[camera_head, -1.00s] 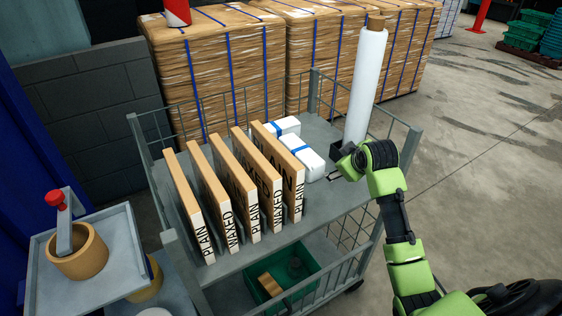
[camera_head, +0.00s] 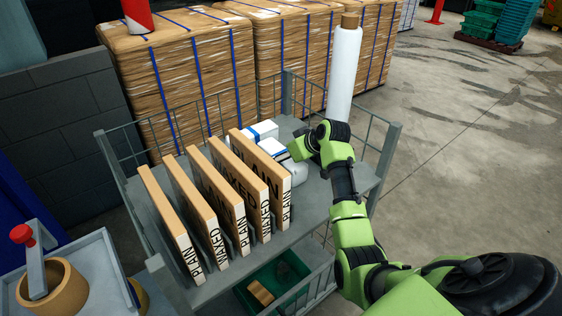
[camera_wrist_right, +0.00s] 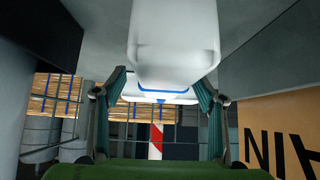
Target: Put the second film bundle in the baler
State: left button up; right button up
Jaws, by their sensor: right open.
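Two white film bundles with blue straps lie on the cart's upper shelf. The far bundle (camera_head: 262,131) is by the rack of panels. The near bundle (camera_head: 298,176) is partly hidden by my right gripper (camera_head: 293,152), which is over it. In the right wrist view, the near bundle (camera_wrist_right: 175,45) fills the top middle, with a blue strap at its lower edge. My right gripper (camera_wrist_right: 160,100) is open, its fingers to either side and apart from the bundle. My left gripper is not in view. I cannot make out the baler.
The cart has wire sides (camera_head: 378,160). Upright PLAIN and WAXED panels (camera_head: 216,210) stand left of the bundles. A white film roll (camera_head: 343,75) stands behind my arm. Strapped bales (camera_head: 180,85) line the back. A green crate (camera_head: 285,275) sits on the lower shelf.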

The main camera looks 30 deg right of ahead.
jog(key=shift+w+a+f, duration=0.2)
jog(key=shift+w+f, duration=0.1)
jog(key=shift+w, duration=0.2)
jog(key=x, duration=0.3)
jog(key=shift+w+a, duration=0.15)
jog(key=shift+w, duration=0.1)
jog(key=shift+w+f, duration=0.3)
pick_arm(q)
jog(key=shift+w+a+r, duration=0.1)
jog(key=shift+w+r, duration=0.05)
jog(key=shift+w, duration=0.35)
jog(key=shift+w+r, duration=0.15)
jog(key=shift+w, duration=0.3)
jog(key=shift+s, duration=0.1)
pick_arm(e)
jog(key=c, duration=1.3)
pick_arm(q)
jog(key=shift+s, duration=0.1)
pick_arm(e)
jog(key=shift+c, duration=0.5)
